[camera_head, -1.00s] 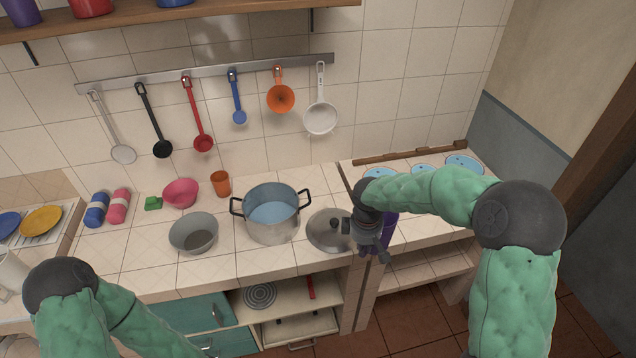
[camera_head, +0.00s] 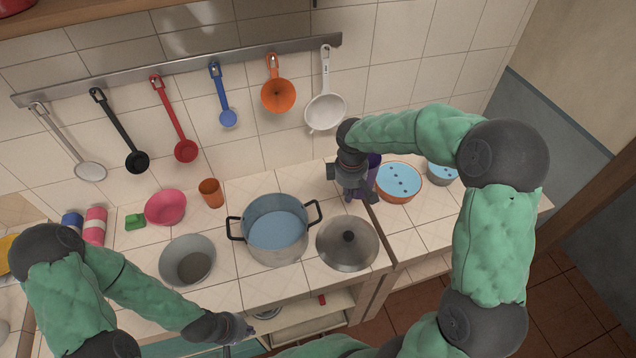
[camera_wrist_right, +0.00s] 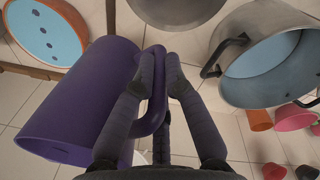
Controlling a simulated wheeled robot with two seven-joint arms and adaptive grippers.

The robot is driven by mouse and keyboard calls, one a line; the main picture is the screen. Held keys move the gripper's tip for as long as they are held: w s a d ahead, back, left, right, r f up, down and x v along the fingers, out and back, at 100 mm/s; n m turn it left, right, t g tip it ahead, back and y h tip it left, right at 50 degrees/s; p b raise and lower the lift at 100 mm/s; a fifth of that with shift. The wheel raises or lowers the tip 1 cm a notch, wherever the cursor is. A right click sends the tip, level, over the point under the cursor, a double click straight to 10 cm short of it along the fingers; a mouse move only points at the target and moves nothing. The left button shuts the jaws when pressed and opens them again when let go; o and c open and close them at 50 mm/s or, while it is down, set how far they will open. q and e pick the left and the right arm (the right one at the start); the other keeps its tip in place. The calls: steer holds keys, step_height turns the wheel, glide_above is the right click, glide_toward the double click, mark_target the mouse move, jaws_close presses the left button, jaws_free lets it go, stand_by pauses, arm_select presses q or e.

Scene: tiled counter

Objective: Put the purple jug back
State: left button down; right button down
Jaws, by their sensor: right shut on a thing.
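The purple jug (camera_head: 374,164) is mostly hidden behind my right gripper in the head view. In the right wrist view the jug (camera_wrist_right: 85,95) fills the left side, lying aslant in the picture. My right gripper (camera_head: 356,190) is shut on the jug's handle; its fingers (camera_wrist_right: 160,75) close around the handle in the wrist view. The jug is over the back of the counter, near the wall, behind the pot lid. Whether its base touches the tiles cannot be told. My left gripper (camera_head: 240,328) is low at the counter's front, away from the jug; its fingers are unclear.
A metal pot (camera_head: 275,232) and its lid (camera_head: 347,244) stand left and in front of the jug. Blue-topped round containers (camera_head: 398,183) are close on its right. A white strainer (camera_head: 325,110) hangs above. An orange cup (camera_head: 210,192) and bowls stand further left.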

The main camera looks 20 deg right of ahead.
steer(key=shift+w+a+f, duration=1)
steer(key=shift+w+f, duration=1)
steer(key=shift+f, duration=0.15)
steer(key=shift+w+a+f, duration=0.95)
steer(key=shift+w+f, duration=1.1)
steer(key=shift+f, duration=0.05)
steer(key=shift+w+a+f, duration=1)
steer(key=shift+w+f, duration=1)
steer(key=shift+f, duration=0.25)
steer(key=c, duration=1.3)
jaws_free()
step_height(320, 180, up, 12)
steer(key=shift+s+a, duration=0.35)
steer(key=shift+a, duration=0.05)
